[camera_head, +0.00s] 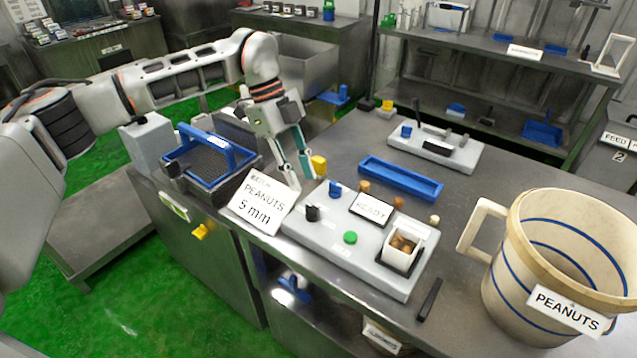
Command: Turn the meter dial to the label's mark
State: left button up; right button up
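A grey panel unit (330,238) lies on the steel bench. It bears a black knob (313,213) at its left end, a blue knob (336,188) behind that, a READY display (371,208), a green button (350,237) and a small white cup of brown pieces (403,246). Which knob is the meter dial I cannot tell; no scale marks are readable. A white label (263,203) reading "PEANUTS 5 mm" stands left of the unit. My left gripper (295,180) points down behind the label, its teal fingers apart and empty, short of the black knob. My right gripper is not in view.
A mesh tray with a blue handle (222,153) stands left of the label. A blue trough (400,179) and a second grey unit (435,149) lie behind. A large cream jug (555,265) labelled PEANUTS stands at right. A black bar (429,299) lies near the front edge.

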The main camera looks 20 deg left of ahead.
aim_at(312, 206)
pick_arm(q)
jog(key=x, duration=0.3)
jog(key=shift+s, duration=0.25)
jog(key=x, duration=0.3)
jog(key=shift+f+p, duration=0.2)
jog(key=shift+p, duration=0.1)
jog(key=shift+d+f, duration=0.25)
jog(key=shift+f, duration=0.2)
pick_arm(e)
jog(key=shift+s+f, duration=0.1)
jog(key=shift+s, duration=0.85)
pick_arm(q)
jog(key=c, duration=0.6)
grip_shut()
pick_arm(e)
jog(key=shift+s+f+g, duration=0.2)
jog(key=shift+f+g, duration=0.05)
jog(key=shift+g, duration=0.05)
